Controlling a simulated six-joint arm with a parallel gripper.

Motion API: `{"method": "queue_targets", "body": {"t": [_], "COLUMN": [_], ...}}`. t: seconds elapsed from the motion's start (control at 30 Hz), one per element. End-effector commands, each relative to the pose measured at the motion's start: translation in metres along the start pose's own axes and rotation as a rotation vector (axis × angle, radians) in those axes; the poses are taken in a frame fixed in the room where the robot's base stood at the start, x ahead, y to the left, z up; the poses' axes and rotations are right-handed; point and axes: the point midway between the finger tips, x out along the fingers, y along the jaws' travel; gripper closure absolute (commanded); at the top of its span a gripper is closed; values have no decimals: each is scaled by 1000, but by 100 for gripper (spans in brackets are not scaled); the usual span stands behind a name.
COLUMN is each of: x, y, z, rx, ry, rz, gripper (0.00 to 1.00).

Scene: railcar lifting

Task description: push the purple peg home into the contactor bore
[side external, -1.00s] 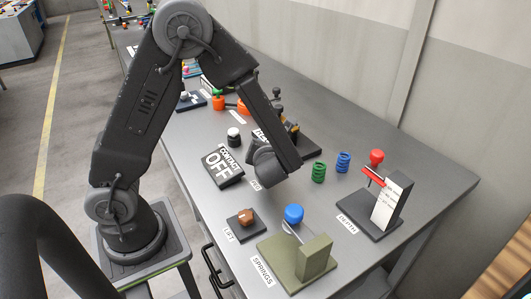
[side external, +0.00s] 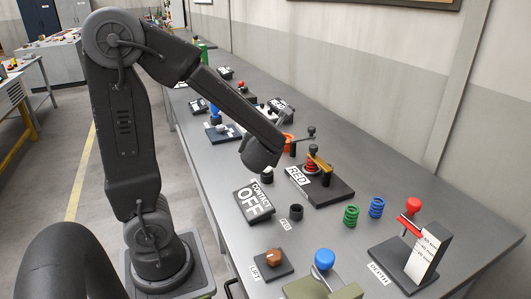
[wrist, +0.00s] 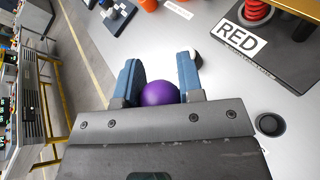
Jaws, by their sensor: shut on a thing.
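The purple peg shows as a round purple head (wrist: 160,93) between the two blue-grey fingers of my gripper (wrist: 159,72) in the wrist view. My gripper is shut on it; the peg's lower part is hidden. In the side view my wrist hides the fingers and peg. The "CONTACT OFF" sign (side external: 253,201) lies below and left of my wrist. A small black-and-white part (wrist: 196,58), possibly the contactor, shows beside the right fingertip; I cannot make out its bore. The black holder at the peg label (side external: 296,211) looks empty.
A dark base marked "RED" (side external: 335,192) with a red spring stands right of my wrist. Green (side external: 351,215) and blue (side external: 377,207) springs and a depth gauge (side external: 427,250) stand farther right. A lift knob (side external: 274,257) stands in front. Bare grey table lies between them.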

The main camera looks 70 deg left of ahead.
Motion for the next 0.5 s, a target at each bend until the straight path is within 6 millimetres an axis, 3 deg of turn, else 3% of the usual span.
{"method": "queue_targets", "body": {"t": [0.3,0.5], "x": [49,83], "y": [-76,-124], "z": [66,100], "rx": [1,3], "ry": [3,3], "rz": [7,5], "gripper": [90,90]}}
